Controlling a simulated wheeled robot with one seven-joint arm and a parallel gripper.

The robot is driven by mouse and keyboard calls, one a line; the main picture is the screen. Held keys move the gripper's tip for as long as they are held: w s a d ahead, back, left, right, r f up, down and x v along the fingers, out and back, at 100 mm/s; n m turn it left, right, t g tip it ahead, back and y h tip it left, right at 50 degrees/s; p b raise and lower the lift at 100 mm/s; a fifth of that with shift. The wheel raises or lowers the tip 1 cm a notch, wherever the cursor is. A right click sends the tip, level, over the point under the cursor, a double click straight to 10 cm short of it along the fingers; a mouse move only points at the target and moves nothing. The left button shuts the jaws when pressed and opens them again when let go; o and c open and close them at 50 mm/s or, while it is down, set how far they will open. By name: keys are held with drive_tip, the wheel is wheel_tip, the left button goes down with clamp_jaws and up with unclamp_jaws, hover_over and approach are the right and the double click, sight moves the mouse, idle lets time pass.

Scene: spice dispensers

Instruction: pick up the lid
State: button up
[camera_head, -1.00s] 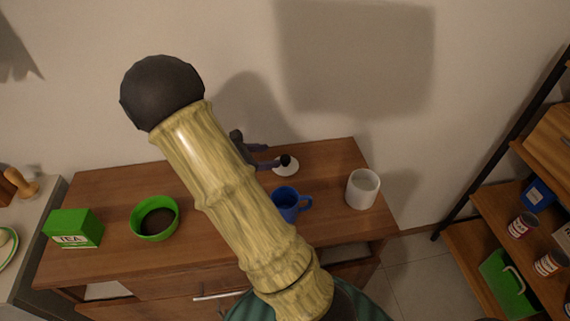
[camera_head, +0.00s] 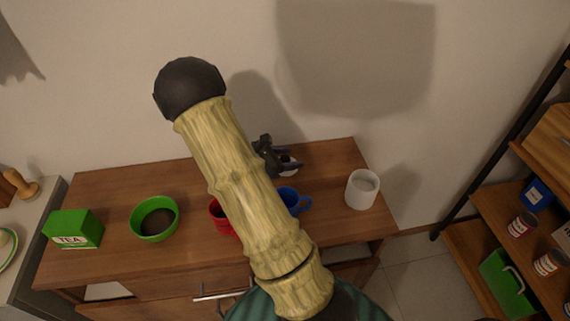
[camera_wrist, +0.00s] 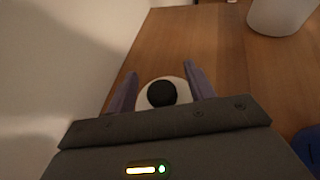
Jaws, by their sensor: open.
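The lid is a small white disc with a round black knob. In the wrist view the lid (camera_wrist: 162,94) lies between the two purple-grey fingers of my gripper (camera_wrist: 160,90), which are open on either side of it with no visible grip. Whether the fingers touch the lid I cannot tell.
The wall is close behind the lid.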

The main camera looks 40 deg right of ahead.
drive_tip(key=shift+s+d+f, duration=0.1)
drive_tip(key=shift+d+f, duration=0.05)
drive_tip(key=shift+d, duration=0.2)
drive_tip(key=c, duration=1.1)
drive_tip(key=shift+o, duration=0.2)
wheel_tip(320, 180, up, 10)
drive_tip(key=shift+p, duration=0.3)
